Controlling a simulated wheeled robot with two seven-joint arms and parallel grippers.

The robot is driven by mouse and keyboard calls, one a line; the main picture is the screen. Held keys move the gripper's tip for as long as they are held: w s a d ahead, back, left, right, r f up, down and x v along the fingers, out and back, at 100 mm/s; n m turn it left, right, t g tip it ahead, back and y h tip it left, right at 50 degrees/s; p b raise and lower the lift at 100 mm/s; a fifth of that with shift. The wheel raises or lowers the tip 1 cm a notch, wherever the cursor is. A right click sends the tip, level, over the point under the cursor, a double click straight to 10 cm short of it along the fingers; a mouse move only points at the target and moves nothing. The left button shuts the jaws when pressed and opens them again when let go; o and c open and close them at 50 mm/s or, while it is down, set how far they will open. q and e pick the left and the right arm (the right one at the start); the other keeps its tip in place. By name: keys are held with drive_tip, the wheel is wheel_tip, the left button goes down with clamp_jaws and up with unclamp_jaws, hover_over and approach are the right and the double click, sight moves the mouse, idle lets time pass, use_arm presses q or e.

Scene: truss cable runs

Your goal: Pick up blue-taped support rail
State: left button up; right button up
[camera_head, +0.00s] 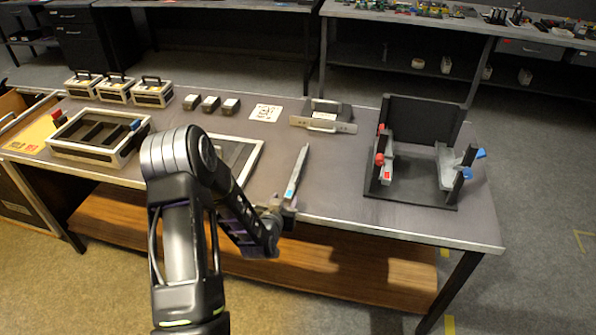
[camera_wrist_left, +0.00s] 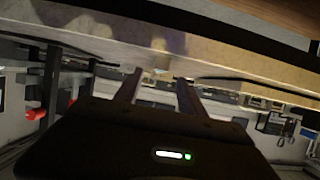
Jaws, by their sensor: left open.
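The blue-taped support rail (camera_head: 298,170) is a thin grey bar near the front edge of the table, with a blue patch close to its near end. My left gripper (camera_head: 283,204) is at that near end, by the table's front edge. In the wrist view the two fingers of the left gripper (camera_wrist_left: 159,82) are apart, with the pale table edge beyond them. I cannot tell whether the fingers touch the rail, and I cannot make the rail out surely in the wrist view. My right gripper is not in view.
A fixture (camera_head: 414,192) with red and blue knobs stands on the right. A handled plate (camera_head: 323,124) lies behind the rail. A divided tray (camera_head: 98,157) is on the left; my arm partly hides a flat frame (camera_head: 247,152).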

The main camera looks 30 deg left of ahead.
sight(289, 193)
use_arm(q)
drive_tip(key=shift+w+f, duration=0.1)
drive_tip(key=shift+w, duration=0.05)
drive_tip(key=shift+p+x, duration=0.9)
drive_tip(key=shift+x, duration=1.7)
clamp_jaws()
